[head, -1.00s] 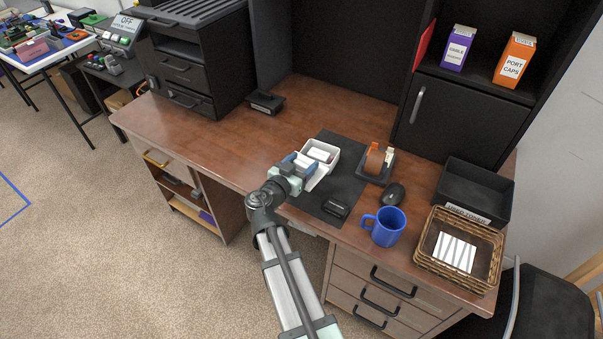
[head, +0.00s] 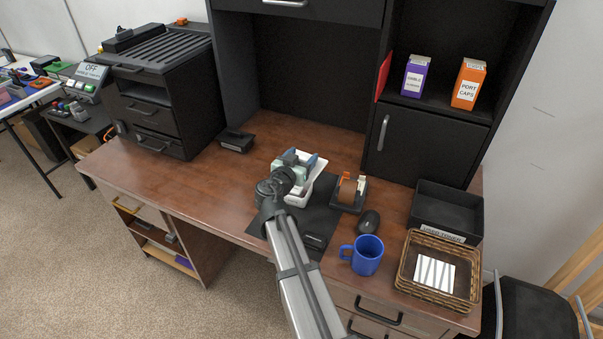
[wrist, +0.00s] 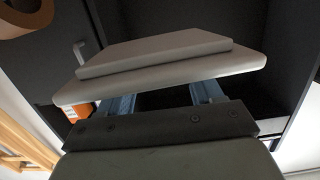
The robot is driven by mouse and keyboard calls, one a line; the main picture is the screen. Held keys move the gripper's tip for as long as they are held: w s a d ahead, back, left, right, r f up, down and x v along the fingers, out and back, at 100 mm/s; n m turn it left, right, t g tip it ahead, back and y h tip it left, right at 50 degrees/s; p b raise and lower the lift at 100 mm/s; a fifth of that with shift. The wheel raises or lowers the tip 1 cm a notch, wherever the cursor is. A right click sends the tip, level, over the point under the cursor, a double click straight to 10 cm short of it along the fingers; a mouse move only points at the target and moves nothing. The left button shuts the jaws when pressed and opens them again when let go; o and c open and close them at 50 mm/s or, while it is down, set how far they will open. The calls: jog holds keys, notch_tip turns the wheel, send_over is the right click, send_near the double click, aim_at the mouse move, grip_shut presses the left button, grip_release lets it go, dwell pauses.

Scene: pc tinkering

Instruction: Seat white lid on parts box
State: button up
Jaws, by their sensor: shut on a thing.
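My gripper (head: 297,165) is shut on the white lid (wrist: 165,75). In the wrist view the lid lies across the blue fingers, with a raised smaller panel on a wider rim. In the head view my gripper is above the white parts box (head: 301,196), which sits on the dark mat. My gripper and wrist hide most of the box and its inside. I cannot tell whether the lid touches the box rim.
A black mouse (head: 369,221), a blue mug (head: 366,256), a wicker basket (head: 405,268) and a black tray (head: 447,211) are further right.

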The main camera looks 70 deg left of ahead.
jog(key=shift+s+a+f+n+g+y, duration=0.1)
jog(key=shift+s+a+n+g+y, duration=0.2)
jog(key=shift+a, duration=0.25)
jog(key=shift+s+a+f+n+g+y, duration=0.1)
jog(key=shift+s+a+n+g+y, duration=0.1)
jog(key=shift+s+a, duration=0.3)
jog(key=shift+s+a+r+n+g+y, duration=0.1)
jog(key=shift+s+a+n+g+y, duration=0.2)
jog(key=shift+f, duration=3.9)
jog(key=shift+f, duration=0.95)
jog(key=o, duration=1)
jog(key=shift+c, duration=0.2)
jog(key=shift+o, duration=0.3)
